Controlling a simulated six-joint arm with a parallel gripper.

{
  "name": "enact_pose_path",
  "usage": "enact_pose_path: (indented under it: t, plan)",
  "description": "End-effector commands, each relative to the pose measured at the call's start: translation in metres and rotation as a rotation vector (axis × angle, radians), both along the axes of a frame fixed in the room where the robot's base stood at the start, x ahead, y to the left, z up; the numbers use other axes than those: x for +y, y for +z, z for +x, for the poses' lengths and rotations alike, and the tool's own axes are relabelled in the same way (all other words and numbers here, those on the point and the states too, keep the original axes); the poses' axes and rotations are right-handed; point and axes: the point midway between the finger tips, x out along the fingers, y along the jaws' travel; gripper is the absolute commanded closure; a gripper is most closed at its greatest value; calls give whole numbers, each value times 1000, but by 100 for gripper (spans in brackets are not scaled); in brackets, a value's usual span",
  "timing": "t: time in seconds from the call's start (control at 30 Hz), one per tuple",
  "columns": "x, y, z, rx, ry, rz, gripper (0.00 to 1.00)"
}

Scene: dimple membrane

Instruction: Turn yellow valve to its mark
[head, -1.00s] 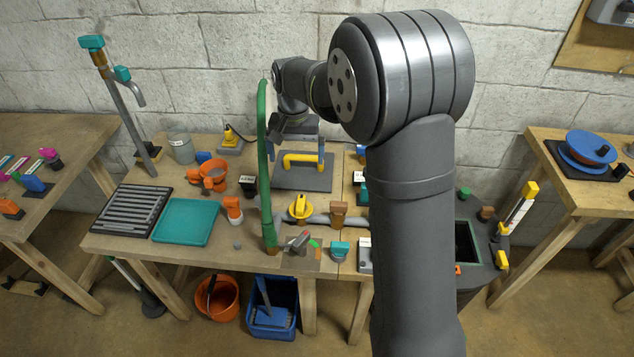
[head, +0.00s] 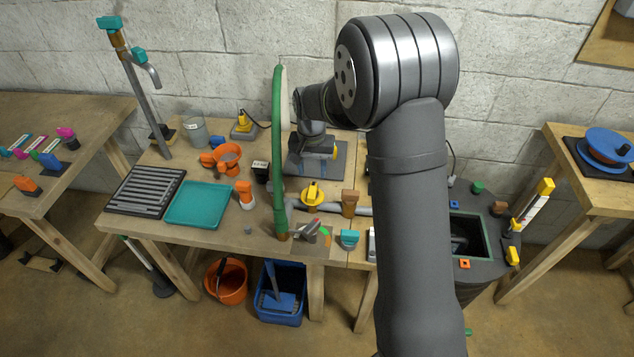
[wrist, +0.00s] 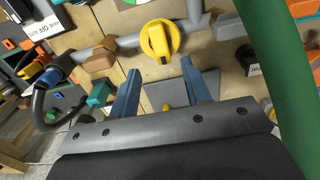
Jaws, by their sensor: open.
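The yellow valve (head: 313,194) is a round knob with a raised grip bar, on a grey pipe along the bench. It also shows in the wrist view (wrist: 160,40), at top centre, with a small dark stripe on the grip's near end. I cannot make out a separate mark beside it. My gripper (wrist: 160,77) is open and empty. Its two blue fingers point toward the valve, apart from it, with the knob roughly centred beyond the gap. In the head view my gripper is over the grey plate behind the valve, its fingertips hard to tell.
A green hose (head: 278,150) rises just left of the valve; it also fills the wrist view's right side. A brown block (head: 349,203) sits on the pipe to the right. A teal tray (head: 198,204) lies left.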

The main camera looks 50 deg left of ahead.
Motion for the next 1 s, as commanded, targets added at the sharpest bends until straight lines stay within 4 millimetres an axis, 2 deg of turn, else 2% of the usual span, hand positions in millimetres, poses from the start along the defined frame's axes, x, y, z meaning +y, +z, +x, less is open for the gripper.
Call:
enact_pose_path:
  t: [0.03,0.2,0.4,0.8,1.0]
  plan:
    - [-1,-13,0,1,0,-4,56]
    - [0,-46,0,1,0,-3,56]
    - [0,-70,0,1,0,-1,56]
    - [0,-77,0,-1,0,1,56]
    - [0,-77,0,-1,0,1,96]
